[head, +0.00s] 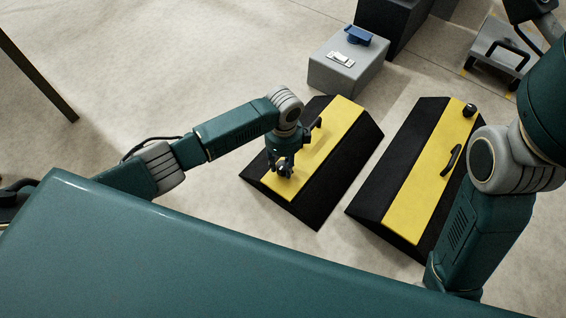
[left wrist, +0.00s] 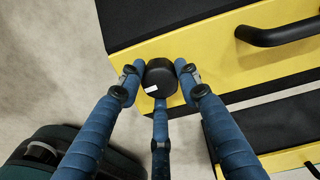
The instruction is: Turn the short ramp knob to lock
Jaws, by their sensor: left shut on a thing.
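The left ramp (head: 322,140), the shorter-looking of two, is black with a yellow band. Its round black knob (left wrist: 160,76) sits near the edge of the yellow face and has a white mark at its lower left side. My left gripper (head: 283,168) is at the near end of this ramp. In the left wrist view the blue fingers of my left gripper (left wrist: 158,85) are closed around the knob, one on each side and one below. In the head view the gripper mostly hides the knob. My right arm enters at the right; its fingers do not show.
A black bar handle (left wrist: 275,34) stands out beside the knob. A second ramp (head: 415,180) with a handle and a knob (head: 469,110) lies to the right, across a narrow gap. A grey box (head: 335,78) stands behind.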

